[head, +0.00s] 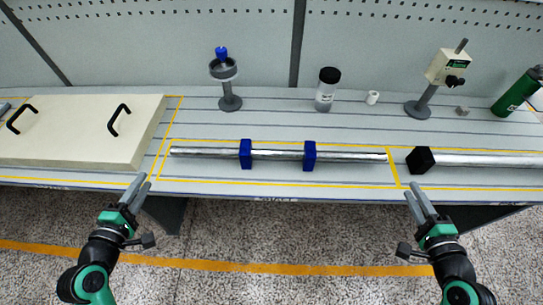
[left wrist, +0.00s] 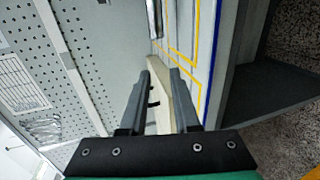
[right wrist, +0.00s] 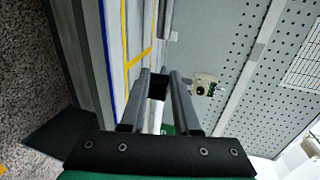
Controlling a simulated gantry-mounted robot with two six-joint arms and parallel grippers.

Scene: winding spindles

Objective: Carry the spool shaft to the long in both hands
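A long silvery shaft (head: 275,154), which I take to be the spool shaft, lies level on the bench inside a yellow-taped area in the head view. Two blue blocks, a left one (head: 246,154) and a right one (head: 309,156), sit around its middle part. My left gripper (head: 139,182) is open and empty, in front of the bench's front edge and left of the shaft's left end. My right gripper (head: 415,191) is open and empty, near the front edge and right of the shaft's right end. Both grippers are apart from the shaft.
A cream lidded panel with black handles (head: 80,132) is at left. A second silvery bar (head: 490,160) with a black block (head: 420,160) is at right. Behind stand a grey stand (head: 229,95), a jar (head: 327,90), a meter stand (head: 440,80) and a green bottle (head: 516,93).

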